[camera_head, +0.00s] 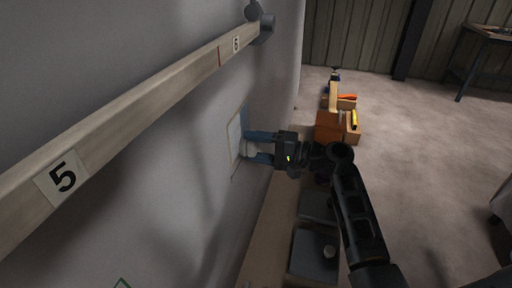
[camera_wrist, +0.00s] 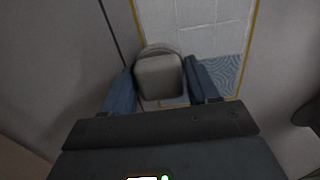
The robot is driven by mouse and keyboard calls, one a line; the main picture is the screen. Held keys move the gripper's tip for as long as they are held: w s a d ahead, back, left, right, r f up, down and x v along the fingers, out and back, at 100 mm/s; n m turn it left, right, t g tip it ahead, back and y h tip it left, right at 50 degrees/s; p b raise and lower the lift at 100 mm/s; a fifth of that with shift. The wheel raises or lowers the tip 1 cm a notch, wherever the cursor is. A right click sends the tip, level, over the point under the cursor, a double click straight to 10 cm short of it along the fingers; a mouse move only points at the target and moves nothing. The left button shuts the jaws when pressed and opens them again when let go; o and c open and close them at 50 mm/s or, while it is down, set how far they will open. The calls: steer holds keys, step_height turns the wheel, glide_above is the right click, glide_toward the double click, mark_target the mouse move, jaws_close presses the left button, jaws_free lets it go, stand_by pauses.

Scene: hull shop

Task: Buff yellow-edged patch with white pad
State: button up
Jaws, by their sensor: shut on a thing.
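My gripper (camera_head: 246,147) is shut on the white pad (camera_head: 249,149) and reaches to the hull wall at the lower part of the yellow-edged patch (camera_head: 235,138). In the wrist view, the pad (camera_wrist: 160,78) sits between the two blue fingers, over the lower left part of the patch (camera_wrist: 200,35). Most of the visible patch is pale with faint grid lines. A blue wavy-patterned area (camera_wrist: 225,72) shows at its lower right, and a little blue shows under the pad. I cannot tell whether the pad touches the surface. Pad and fingers hide part of the patch.
A wooden rail (camera_head: 140,95) with labels 5 and 6 runs along the hull above the patch. A green-edged mark (camera_head: 122,283) shows at the bottom. Floor (camera_head: 425,140) at right is open.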

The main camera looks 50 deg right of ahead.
mark_target(238, 106)
steer(key=shift+w+a+r+p, duration=0.1)
steer(key=shift+w+r+p, duration=0.05)
steer(key=shift+r+p, duration=4.9)
steer(key=shift+s+f+b, duration=0.2)
steer(key=shift+f+b, duration=5.6)
steer(key=shift+f, duration=0.4)
steer(key=shift+r, duration=0.1)
steer(key=o, duration=0.4)
steer(key=c, duration=0.4)
steer(key=shift+s, duration=0.15)
steer(key=shift+s+d, duration=0.35)
steer(key=shift+s, duration=0.1)
